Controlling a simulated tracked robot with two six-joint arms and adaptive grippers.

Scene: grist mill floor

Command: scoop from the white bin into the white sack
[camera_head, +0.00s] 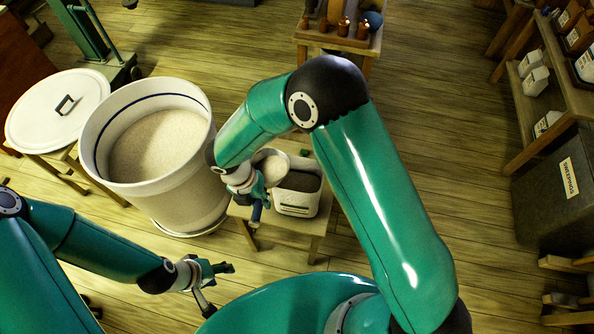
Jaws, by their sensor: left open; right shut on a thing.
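The white bin (188,203) stands left of centre, open, with a dark blue line inside its rim and pale meal filling its lower part. A small white open-topped container (297,207), apparently the white sack, stands upright on a low wooden stool; its inside looks dark. My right gripper (254,186) is shut on a scoop, whose blue handle (257,212) hangs below it. The scoop's round bowl (271,164) shows pale meal and is beside the sack's upper left edge; whether they touch is unclear. My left gripper (218,275) is open and empty, low in front of the bin.
A white round lid (57,108) with a dark handle lies on a stool left of the bin. A small wooden table (340,42) with copper-coloured pieces stands at the back. Shelves and a dark labelled chest (556,190) line the right. Plank floor between is clear.

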